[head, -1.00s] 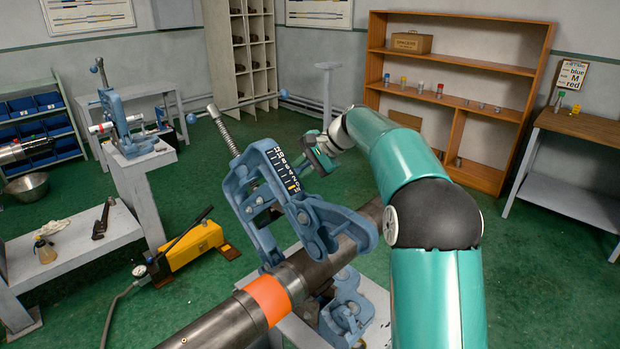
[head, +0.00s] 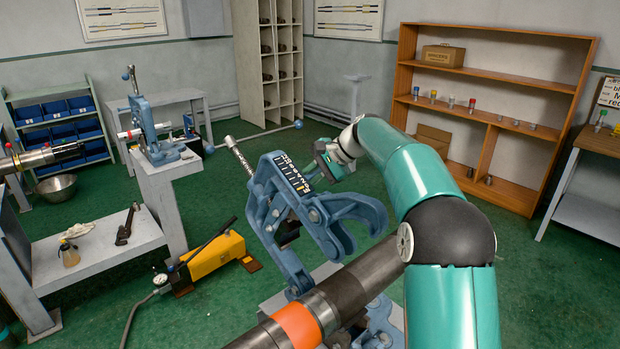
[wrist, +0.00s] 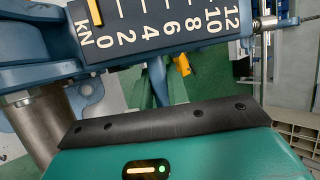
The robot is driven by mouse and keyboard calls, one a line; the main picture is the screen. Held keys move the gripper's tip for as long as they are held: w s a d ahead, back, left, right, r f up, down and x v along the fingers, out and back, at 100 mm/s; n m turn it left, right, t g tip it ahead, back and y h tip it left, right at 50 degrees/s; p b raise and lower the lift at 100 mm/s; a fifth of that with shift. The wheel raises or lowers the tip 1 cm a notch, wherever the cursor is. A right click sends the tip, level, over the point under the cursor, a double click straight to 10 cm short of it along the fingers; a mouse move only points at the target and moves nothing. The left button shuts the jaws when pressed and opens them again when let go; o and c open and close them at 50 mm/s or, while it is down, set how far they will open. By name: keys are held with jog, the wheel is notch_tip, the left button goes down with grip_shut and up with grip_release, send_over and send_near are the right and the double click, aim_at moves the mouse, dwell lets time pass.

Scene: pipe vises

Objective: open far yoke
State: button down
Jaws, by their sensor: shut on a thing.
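The blue yoke (head: 345,210) of the nearer vise is tilted up, its hooked end clear above a dark steel pipe (head: 365,270) with an orange band. A black scale plate marked kN (head: 294,172) is on the yoke; in the wrist view, the plate (wrist: 160,22) shows a yellow mark near 0. A threaded screw (head: 240,157) with a ball-ended handle bar leans left from the yoke. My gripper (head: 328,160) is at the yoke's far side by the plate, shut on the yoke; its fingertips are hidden. A second blue vise (head: 150,130) stands farther back left.
A yellow hydraulic pump (head: 212,258) stands on the green floor to the left. A grey bench (head: 95,265) holds a wrench (head: 127,225) and a bottle. A wooden shelf (head: 500,65) stands at the back right. The floor between the pump and shelf is mostly clear.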

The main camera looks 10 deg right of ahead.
jog(key=shift+s, duration=0.1)
jog(key=c, duration=1.4)
grip_release()
jog(key=shift+o, duration=0.2)
jog(key=shift+d+r, duration=0.1)
jog(key=shift+d, duration=0.05)
jog(key=v, duration=1.3)
jog(key=shift+s+d+r, duration=0.15)
jog(key=shift+d+r, duration=0.05)
